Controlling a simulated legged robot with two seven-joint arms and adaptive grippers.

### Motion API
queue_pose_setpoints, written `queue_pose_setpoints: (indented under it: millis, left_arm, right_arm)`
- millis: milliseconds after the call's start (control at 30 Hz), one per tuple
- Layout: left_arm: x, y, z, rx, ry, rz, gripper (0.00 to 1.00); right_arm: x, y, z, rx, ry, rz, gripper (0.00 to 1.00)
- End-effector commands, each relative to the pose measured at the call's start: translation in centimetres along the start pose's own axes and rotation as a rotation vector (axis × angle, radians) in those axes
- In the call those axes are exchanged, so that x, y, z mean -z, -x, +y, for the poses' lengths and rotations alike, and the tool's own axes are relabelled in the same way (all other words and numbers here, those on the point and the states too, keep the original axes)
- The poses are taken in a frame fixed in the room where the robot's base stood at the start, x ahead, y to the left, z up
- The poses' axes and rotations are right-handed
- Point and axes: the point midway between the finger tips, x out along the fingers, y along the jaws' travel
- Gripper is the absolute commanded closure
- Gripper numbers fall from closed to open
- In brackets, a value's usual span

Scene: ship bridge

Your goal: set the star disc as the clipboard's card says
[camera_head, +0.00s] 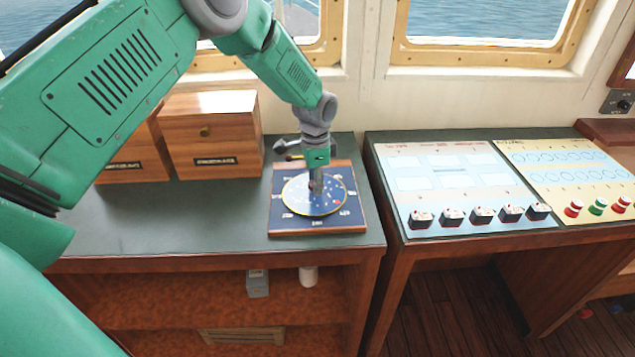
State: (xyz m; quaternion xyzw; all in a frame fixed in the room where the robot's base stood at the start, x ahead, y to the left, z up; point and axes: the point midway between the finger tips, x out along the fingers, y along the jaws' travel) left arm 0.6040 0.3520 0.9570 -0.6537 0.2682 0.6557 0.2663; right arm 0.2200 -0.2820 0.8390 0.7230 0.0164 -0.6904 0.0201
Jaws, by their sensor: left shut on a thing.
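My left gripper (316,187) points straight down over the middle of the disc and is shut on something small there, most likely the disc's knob. The fingers hide that part. The marks around the disc are too small to read. I cannot make out the clipboard or its card in this view. My right gripper is not in view.
Wooden drawer boxes (210,135) stand on the desk's left. A dark object (287,148) lies behind the board. The right desk holds a pale panel (455,178) with several black-and-white switches and a cream panel (570,168) with red and green knobs. The desk's front left is clear.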

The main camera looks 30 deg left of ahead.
Motion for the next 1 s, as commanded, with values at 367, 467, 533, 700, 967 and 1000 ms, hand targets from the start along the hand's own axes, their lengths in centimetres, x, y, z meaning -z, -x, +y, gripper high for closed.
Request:
queue_pose_setpoints:
  millis: [367,467,533,700,967,1000]
  left_arm:
    - [-0.29,0.19,-0.33,0.004,-0.152,-0.005,1.00]
    - [-0.30,0.21,-0.37,0.005,-0.168,-0.005,1.00]
    - [-0.30,0.23,-0.39,0.005,-0.174,-0.005,1.00]
    - [-0.31,0.27,-0.45,0.007,-0.176,-0.005,1.00]
    - [-0.33,0.31,-0.52,0.008,-0.175,-0.005,0.55]
    - [-0.31,0.28,-0.49,0.007,-0.175,-0.004,0.51]
  right_arm:
    - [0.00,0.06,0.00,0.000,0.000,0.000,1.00]
    - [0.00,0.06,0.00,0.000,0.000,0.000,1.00]
    - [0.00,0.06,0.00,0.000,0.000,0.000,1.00]
    - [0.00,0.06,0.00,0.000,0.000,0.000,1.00]
    - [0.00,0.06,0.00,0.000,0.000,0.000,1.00]
    - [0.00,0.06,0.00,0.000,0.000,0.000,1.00]
